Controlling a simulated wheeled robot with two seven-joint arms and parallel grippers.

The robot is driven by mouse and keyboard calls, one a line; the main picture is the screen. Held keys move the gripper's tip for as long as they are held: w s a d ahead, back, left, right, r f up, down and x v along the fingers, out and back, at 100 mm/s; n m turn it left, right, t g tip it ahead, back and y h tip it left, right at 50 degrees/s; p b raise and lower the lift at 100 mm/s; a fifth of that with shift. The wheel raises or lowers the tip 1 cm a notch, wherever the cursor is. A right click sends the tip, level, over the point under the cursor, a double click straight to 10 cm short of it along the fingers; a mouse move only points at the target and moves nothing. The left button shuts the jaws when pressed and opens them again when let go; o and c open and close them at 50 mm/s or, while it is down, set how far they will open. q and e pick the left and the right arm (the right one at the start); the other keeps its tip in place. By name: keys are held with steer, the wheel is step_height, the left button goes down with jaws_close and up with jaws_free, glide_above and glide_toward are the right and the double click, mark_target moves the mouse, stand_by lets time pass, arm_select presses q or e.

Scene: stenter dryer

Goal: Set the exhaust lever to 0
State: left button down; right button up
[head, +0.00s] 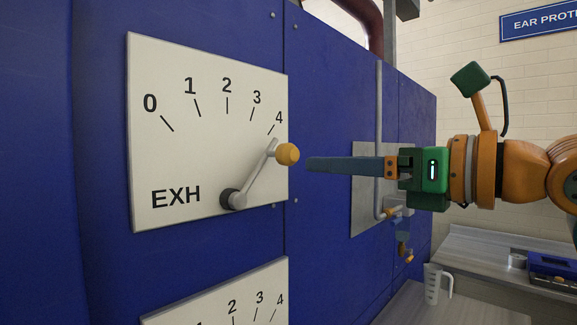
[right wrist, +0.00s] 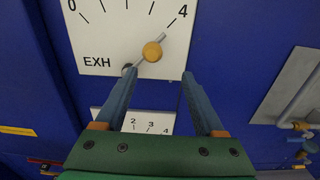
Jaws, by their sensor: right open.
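The exhaust lever (head: 254,178) is a grey arm with a yellow-orange knob (head: 288,154), pivoting on a dark hub at the lower middle of the white EXH plate (head: 180,130). The lever points up and right to the 4 mark. My right gripper (head: 312,163) comes in from the right, its fingers pointing left at the knob, a little short of it in the picture. In the right wrist view the gripper (right wrist: 158,85) is open and empty. The knob (right wrist: 152,52) appears just beyond and between the fingertips. My left gripper is not in view.
A second numbered plate (head: 225,300) sits below the EXH plate. A grey panel with a pipe and valve (head: 366,190) is on the blue wall behind my right gripper.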

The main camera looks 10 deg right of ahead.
mark_target(295, 156)
steer(key=a, duration=0.1)
steer(key=w+a+r+p, duration=0.1)
steer(key=a+p, duration=0.1)
steer(key=shift+w+r, duration=0.15)
steer(key=shift+r, duration=0.1)
steer(key=x, duration=0.1)
steer(key=p+x, duration=0.1)
steer(key=x, duration=0.1)
steer(key=shift+w+d+f, duration=0.1)
steer(key=shift+w+f, duration=0.1)
steer(key=shift+f, duration=0.15)
steer(key=shift+d, duration=0.2)
steer(key=shift+s, duration=0.2)
steer(key=c, duration=0.7)
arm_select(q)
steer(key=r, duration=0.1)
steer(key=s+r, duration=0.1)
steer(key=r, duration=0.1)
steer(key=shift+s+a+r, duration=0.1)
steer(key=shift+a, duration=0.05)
arm_select(e)
jaws_close()
steer(key=shift+r, duration=0.1)
